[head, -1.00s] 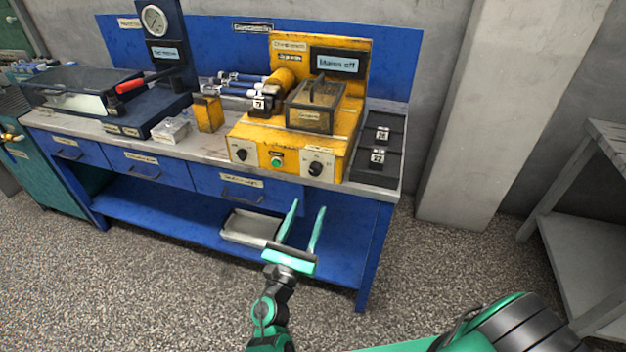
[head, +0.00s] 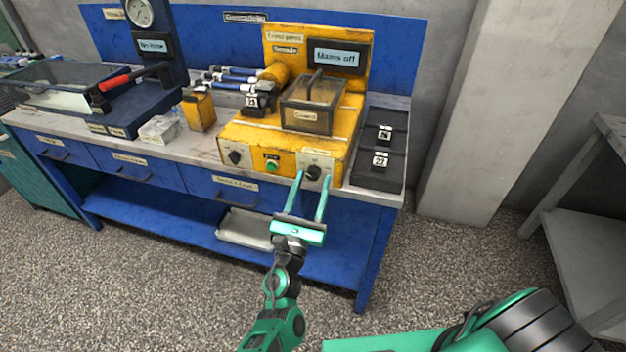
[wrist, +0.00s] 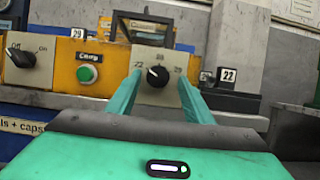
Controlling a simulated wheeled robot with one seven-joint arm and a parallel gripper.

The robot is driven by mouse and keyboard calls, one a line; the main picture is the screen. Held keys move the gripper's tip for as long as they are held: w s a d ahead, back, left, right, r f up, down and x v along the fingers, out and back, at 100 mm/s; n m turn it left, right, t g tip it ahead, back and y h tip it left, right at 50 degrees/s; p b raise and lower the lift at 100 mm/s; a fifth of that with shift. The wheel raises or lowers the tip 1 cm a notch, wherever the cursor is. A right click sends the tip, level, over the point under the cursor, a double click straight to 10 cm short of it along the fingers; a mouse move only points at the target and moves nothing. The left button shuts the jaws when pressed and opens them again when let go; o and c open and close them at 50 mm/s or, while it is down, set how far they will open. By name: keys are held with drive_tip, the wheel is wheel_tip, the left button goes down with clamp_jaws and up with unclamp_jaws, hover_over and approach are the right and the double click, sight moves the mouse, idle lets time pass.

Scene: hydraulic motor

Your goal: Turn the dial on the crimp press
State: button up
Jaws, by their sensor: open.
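The yellow crimp press (head: 258,130) stands on the blue workbench, with a display reading "Mains off" (head: 337,57). Its right-hand dial (head: 313,172) is a black knob on a pale plate. In the wrist view this dial (wrist: 157,76) has the marks 22, 28 and 29 around it, and its white pointer line points up and left, toward 22. My gripper (head: 311,186) is open. In the wrist view its green fingers (wrist: 157,84) stand left and right of the dial, apart from it. Whether the fingertips are level with the knob in depth is hard to tell.
A green button (wrist: 87,74) and an Off/On knob (wrist: 20,58), pointing to Off, sit left of the dial. A clear guard box (head: 312,104) is on top. A black tray (head: 375,150) with numbered dies lies right of the press. The floor in front is clear.

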drive_tip(key=shift+w+a, duration=0.1)
drive_tip(key=shift+a, duration=0.05)
drive_tip(key=shift+a+f, duration=0.1)
drive_tip(key=shift+a, duration=0.1)
drive_tip(key=c, duration=1)
